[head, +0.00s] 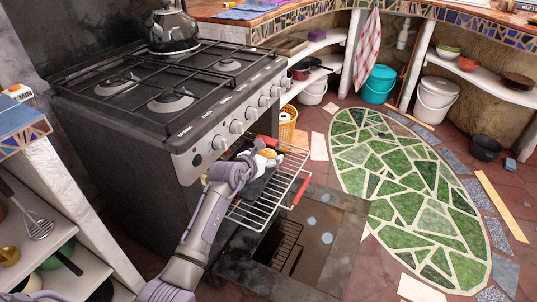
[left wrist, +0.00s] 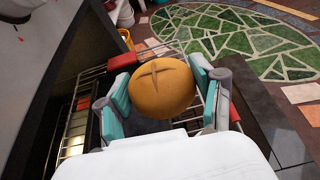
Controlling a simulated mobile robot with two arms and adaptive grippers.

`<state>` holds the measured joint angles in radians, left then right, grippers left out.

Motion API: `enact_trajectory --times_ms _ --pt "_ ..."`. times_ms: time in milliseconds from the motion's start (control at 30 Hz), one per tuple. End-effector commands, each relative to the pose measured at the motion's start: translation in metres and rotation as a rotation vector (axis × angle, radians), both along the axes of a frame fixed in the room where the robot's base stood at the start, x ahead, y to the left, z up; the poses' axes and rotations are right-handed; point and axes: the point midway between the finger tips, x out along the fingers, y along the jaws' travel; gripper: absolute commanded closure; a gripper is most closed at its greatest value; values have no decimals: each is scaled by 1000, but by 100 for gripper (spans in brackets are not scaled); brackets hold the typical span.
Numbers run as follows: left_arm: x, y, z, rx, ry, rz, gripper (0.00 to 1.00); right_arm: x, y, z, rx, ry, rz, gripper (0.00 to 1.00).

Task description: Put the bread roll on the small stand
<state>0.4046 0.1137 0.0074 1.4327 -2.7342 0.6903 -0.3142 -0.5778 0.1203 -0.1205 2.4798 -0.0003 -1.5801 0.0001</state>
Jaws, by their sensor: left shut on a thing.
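The bread roll (left wrist: 163,92) is round and brown with a cross scored on top. In the left wrist view it sits between the teal-padded fingers of my left gripper (left wrist: 161,72), which is shut on it. In the head view my left gripper (head: 259,161) is over the pulled-out wire oven rack (head: 285,184), and only a small part of the roll (head: 269,153) shows. I cannot tell whether the roll touches the rack. I cannot pick out the small stand in either view. My right gripper is not in view.
The oven door (head: 318,233) is folded down below the rack. A kettle (head: 173,27) stands on the stove (head: 170,85). A yellow basket (head: 287,125) is behind the rack. The green mosaic floor (head: 405,180) to the right is clear.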

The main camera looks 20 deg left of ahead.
Motion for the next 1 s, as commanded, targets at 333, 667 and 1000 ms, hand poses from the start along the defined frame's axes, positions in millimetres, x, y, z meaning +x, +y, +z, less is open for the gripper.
enact_trajectory --times_ms 333,667,1000 --pt "-78 -10 40 10 -1 -201 68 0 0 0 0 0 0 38" --pt "-200 -32 102 9 5 -529 68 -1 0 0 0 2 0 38" --pt "-274 -45 141 4 4 -726 68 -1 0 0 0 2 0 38"
